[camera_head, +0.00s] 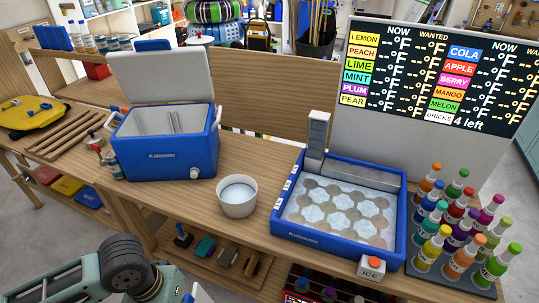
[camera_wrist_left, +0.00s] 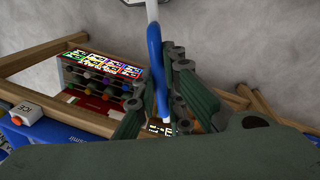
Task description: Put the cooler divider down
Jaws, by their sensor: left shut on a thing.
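In the head view only my left arm shows at the bottom left, with a small white and blue bit (camera_head: 197,293) at the lower edge. The blue cooler (camera_head: 165,152) stands on the bench with its pale lid (camera_head: 160,75) raised. Grey upright shapes show inside it. My right gripper is not in view.
A white bucket (camera_head: 237,197) stands between the cooler and the blue ice maker tray (camera_head: 335,235). Colored bottles (camera_head: 460,225) stand at the right, with a menu board (camera_head: 430,75) behind. Wooden slats (camera_head: 65,135) lie left of the cooler. Some bare bench (camera_head: 255,160) shows behind the bucket.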

